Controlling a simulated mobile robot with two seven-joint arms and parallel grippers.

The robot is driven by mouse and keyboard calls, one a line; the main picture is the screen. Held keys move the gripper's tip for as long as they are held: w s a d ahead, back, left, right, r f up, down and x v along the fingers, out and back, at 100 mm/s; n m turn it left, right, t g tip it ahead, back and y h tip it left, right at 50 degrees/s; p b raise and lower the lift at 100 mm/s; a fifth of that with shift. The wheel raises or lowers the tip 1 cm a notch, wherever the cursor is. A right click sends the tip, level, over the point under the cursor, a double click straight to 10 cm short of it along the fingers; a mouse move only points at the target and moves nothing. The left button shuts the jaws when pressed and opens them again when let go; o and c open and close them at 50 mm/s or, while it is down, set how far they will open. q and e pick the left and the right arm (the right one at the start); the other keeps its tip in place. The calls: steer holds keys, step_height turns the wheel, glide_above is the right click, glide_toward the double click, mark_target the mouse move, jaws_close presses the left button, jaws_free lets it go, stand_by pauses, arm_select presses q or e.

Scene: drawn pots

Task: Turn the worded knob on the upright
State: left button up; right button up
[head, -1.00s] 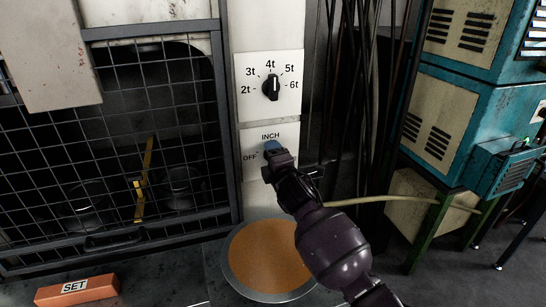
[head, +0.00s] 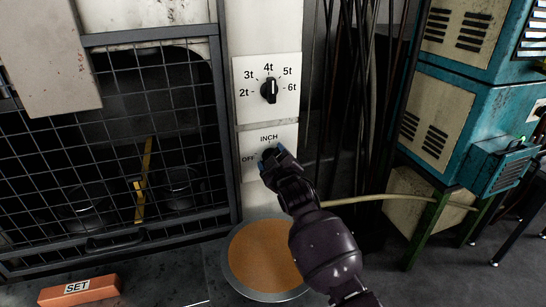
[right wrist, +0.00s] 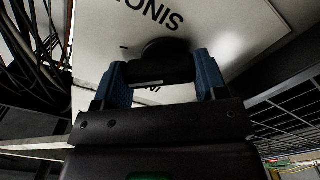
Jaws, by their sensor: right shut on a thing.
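The worded knob (head: 269,154) is a dark knob on the lower white plate (head: 287,137) of the upright. The words INCH above it and OFF to its left show; my gripper covers the plate to its lower right. My right gripper (head: 272,157) is shut on this knob, with blue fingertips on either side of it. In the right wrist view the dark knob (right wrist: 166,52) sits between the two blue fingers of the gripper (right wrist: 162,76). Some dark letters show on the plate there, cut off. The knob's pointer direction cannot be told. My left gripper is not in view.
A numbered knob (head: 269,91), marked 2t to 6t, sits just above. A mesh guard (head: 110,130) stands left, dark cables (head: 345,90) and a teal cabinet (head: 480,120) right. An orange disc (head: 265,255) and a SET block (head: 78,291) lie below.

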steer(key=m+p, duration=0.1)
steer(key=m, duration=0.3)
steer(key=shift+d+f+m, duration=0.1)
steer(key=shift+m, duration=0.3)
stand_by(0.4)
steer(key=o, duration=0.9)
steer(key=shift+o, duration=0.2)
steer(key=b+v, duration=0.1)
steer(key=v, duration=0.9)
steer(key=shift+s, duration=0.4)
steer(key=shift+d+m, duration=0.1)
steer(key=shift+m, duration=0.3)
